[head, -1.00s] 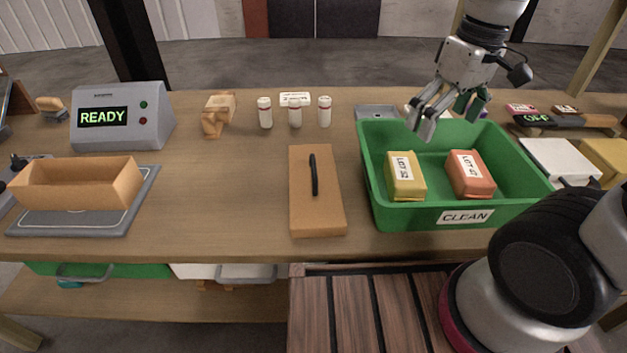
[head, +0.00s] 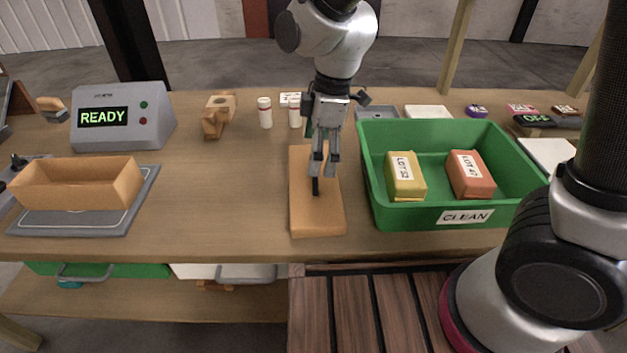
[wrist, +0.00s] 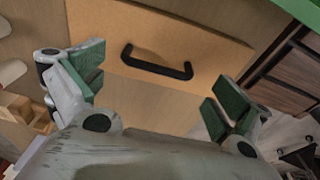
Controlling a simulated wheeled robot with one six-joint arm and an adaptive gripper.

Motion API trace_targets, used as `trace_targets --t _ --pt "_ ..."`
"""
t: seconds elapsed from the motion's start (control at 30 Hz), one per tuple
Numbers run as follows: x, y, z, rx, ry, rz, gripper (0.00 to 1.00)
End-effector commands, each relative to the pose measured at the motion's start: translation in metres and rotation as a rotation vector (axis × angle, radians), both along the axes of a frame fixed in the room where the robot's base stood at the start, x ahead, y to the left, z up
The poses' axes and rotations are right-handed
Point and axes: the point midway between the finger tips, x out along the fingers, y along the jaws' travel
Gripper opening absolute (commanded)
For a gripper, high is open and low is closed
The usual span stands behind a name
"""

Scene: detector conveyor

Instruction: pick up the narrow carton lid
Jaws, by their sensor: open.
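The narrow carton lid (head: 317,223) is a long tan slab with a black bar handle (head: 315,186) on top. It lies flat on the table in the middle of the head view. In the wrist view the lid (wrist: 200,37) spans the upper part, and its handle (wrist: 156,63) shows whole, ahead of the fingers and between them. My gripper (head: 323,172) is open and empty above the lid, over the handle in the head view. Its green-padded fingers (wrist: 155,95) are spread wide in the wrist view. The lid's far end is partly hidden by my gripper.
A green bin (head: 465,217) marked CLEAN, with two labelled packs inside, stands close right of the lid. White bottles (head: 265,112) stand behind. An open tan carton (head: 82,187) rests on a grey plate at the left, before the READY display box (head: 122,120). Table between carton and lid is clear.

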Motion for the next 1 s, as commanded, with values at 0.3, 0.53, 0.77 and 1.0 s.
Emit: trace_targets --t 0.3,0.53,0.77,1.0 --pt "0.001 0.008 -0.039 0.000 0.000 -0.001 1.00" --pt "0.000 0.008 -0.040 0.000 -0.001 -0.002 0.98" --pt "0.001 0.008 -0.040 0.000 0.000 -0.002 0.62" --pt "0.000 0.008 -0.040 0.000 0.000 -0.002 0.61"
